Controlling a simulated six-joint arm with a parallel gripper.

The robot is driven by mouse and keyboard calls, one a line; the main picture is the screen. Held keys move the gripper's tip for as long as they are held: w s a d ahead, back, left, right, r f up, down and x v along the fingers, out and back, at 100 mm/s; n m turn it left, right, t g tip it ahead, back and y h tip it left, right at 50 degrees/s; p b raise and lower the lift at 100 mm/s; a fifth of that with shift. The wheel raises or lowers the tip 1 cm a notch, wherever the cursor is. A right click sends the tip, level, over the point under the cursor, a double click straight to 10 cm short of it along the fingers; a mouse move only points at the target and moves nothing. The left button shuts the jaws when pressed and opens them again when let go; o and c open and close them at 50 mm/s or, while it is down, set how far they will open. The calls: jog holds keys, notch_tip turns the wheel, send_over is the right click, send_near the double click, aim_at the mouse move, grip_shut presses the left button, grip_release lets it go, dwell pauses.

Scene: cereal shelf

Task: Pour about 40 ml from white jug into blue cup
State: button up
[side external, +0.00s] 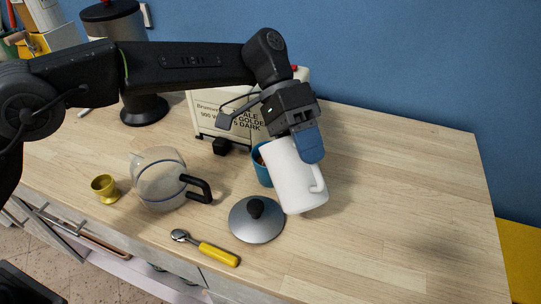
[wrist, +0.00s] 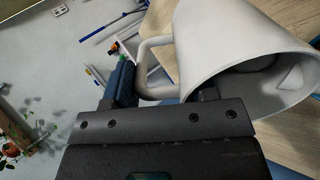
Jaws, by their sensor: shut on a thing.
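My gripper (side external: 308,148) is shut on the white jug (side external: 297,183), near its rim and handle. The jug is tilted, its top leaning left in the side view. In the wrist view my gripper (wrist: 165,88) has its fingers around the handle side of the white jug (wrist: 205,40). The jug's wide mouth faces the camera there, with grey shade inside; I cannot tell the liquid level. The blue cup (side external: 262,172) stands on the counter right behind the jug, partly hidden by it. I cannot tell whether they touch. No stream shows.
A toaster (side external: 205,118) is behind. The wooden counter (side external: 410,190) is clear on the right.

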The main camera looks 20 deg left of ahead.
aim_at(321, 180)
jog(key=shift+w+a+r+g+h+p, duration=0.2)
jog(key=shift+w+a+g+h+p, duration=0.3)
jog(key=shift+g+h+p, duration=0.3)
dwell(3.8)
jog(key=shift+s+d+f+t+y, duration=0.1)
jog(key=shift+s+d+t+y, duration=0.8)
jog(key=shift+t+y, duration=0.25)
jog(key=shift+d+f+t+y, duration=0.1)
jog(key=shift+f+t+y, duration=0.2)
jog(key=shift+f, duration=0.35)
jog(key=shift+s+d+f+t+y, duration=0.25)
jog(key=shift+s+d+f+y, duration=0.1)
jog(key=shift+f, duration=0.2)
jog(key=s+d+t+y, duration=0.1)
jog(key=s+d+f+t+y+b, duration=0.1)
jog(key=shift+s+d+f+t+y, duration=0.2)
jog(key=shift+s+d+t+y, duration=0.1)
jog(key=shift+d, duration=0.1)
jog(key=shift+s+d+f+t+y+b, duration=0.4)
jog(key=shift+f+t+y, duration=0.2)
jog(key=shift+f+y, duration=0.1)
jog(key=shift+s+d+f+t+y+b, duration=0.3)
jog(key=shift+d+f+t+y+b, duration=0.1)
jog(key=shift+f+t+y, duration=0.25)
